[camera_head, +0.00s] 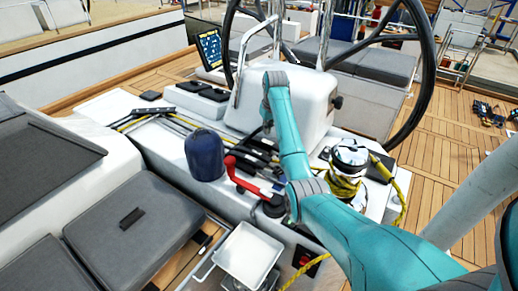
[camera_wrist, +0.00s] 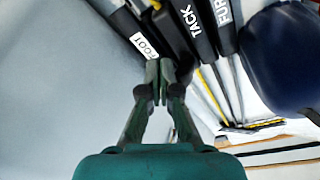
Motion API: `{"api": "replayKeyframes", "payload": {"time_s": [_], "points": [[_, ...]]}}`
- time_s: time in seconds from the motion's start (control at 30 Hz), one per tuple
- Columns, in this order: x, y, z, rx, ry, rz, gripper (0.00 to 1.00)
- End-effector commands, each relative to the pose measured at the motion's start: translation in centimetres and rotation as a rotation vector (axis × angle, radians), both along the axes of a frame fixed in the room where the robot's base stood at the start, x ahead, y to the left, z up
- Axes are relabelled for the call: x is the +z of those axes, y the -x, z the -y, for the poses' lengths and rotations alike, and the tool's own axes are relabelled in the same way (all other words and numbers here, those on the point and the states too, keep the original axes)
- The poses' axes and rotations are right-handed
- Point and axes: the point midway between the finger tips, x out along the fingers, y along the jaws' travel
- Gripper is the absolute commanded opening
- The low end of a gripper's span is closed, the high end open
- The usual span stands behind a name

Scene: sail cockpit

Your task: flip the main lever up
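A row of dark clutch levers (camera_head: 262,152) lies on the white cockpit console in the head view. No label reading MAIN is legible. My gripper (camera_wrist: 159,72) has its fingertips together, just below the FOOT lever's label in the picture. Whether it touches a lever I cannot tell. I see nothing held between the fingers. In the head view my arm hides part of the console.
A navy-covered winch (camera_head: 205,156) stands left of the levers; it also shows in the wrist view (camera_wrist: 285,55). A red-handled winch handle (camera_head: 250,181) and a chrome winch (camera_head: 350,158) with yellow rope are nearby. The steering wheel (camera_head: 428,75) stands behind.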

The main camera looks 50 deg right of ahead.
Motion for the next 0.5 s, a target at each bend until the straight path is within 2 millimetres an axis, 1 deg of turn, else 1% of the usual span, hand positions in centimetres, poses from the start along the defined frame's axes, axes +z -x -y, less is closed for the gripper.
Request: {"api": "replayKeyframes", "payload": {"time_s": [0.17,0.5], "points": [[0.58,-0.8,-0.1,0.001,0.0,0.0,0.0],[0.6,-0.88,-0.08,0.0,0.0,0.0,0.0]]}}
